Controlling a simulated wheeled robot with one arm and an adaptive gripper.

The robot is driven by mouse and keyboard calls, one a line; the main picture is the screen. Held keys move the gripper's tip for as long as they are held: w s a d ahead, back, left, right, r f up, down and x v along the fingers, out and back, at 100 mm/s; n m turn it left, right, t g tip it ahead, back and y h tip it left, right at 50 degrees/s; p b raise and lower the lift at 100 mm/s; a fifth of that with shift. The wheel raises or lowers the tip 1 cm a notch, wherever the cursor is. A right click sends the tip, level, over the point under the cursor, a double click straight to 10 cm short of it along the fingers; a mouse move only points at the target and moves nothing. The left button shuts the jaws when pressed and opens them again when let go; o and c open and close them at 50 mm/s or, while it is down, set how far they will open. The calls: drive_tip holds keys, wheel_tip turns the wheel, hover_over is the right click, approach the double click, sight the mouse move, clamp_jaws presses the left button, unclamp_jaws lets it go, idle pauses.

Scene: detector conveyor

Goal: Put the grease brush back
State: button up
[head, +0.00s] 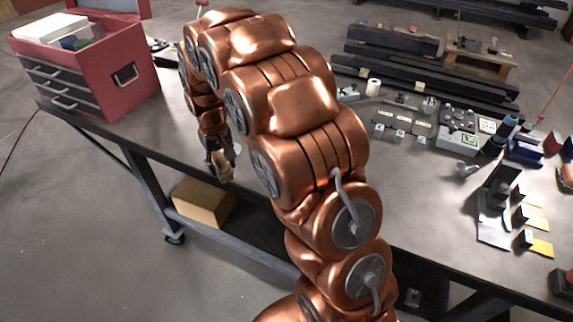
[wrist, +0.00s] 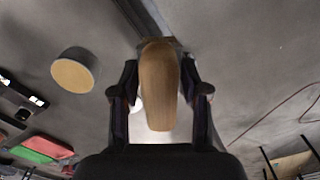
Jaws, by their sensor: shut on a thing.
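The grease brush shows its rounded wooden handle (wrist: 158,82) upright in the middle of the wrist view. My gripper (wrist: 160,95) is shut on it, with one dark finger on each side. In the head view my gripper (head: 219,165) hangs at the near edge of the bench (head: 140,125), with a small tan part of the brush (head: 224,174) at its tip. The bristles cannot be made out. A short grey cylinder with a tan round face (wrist: 73,72) appears left of the handle in the wrist view; I cannot tell what it is.
A red toolbox (head: 130,73) with drawers stands at the bench's left end. A cardboard box (head: 203,203) sits below the bench top. Small parts, a white roll (head: 373,87) and a dark stand (head: 497,190) occupy the right side. My arm hides the bench's middle.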

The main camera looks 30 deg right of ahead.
drive_tip(key=shift+s+d+f+b, duration=0.25)
drive_tip(key=shift+d+b, duration=0.2)
drive_tip(key=shift+b, duration=0.3)
drive_tip(key=s+d+n+b, duration=0.3)
drive_tip(key=s+b, duration=0.4)
drive_tip(key=s+d+n+b, duration=0.3)
drive_tip(key=s+d+b, duration=0.1)
drive_tip(key=s+b, duration=0.3)
drive_tip(key=w+d+p, duration=0.1)
drive_tip(key=w+d, duration=0.1)
drive_tip(key=d, duration=0.2)
drive_tip(key=w+d+p, duration=0.1)
drive_tip(key=w+d, duration=0.2)
drive_tip(key=d, duration=0.1)
drive_tip(key=w+d+f+p, duration=0.1)
drive_tip(key=w+d+p, duration=0.1)
drive_tip(key=w+d, duration=0.1)
drive_tip(key=shift+w+d, duration=0.15)
drive_tip(key=shift+d, duration=0.7)
drive_tip(key=shift+d+f, duration=0.1)
drive_tip(key=shift+f, duration=0.05)
drive_tip(key=shift+f+p, duration=0.75)
drive_tip(key=shift+f, duration=0.9)
drive_tip(key=shift+f, duration=0.15)
drive_tip(key=o, duration=1.2)
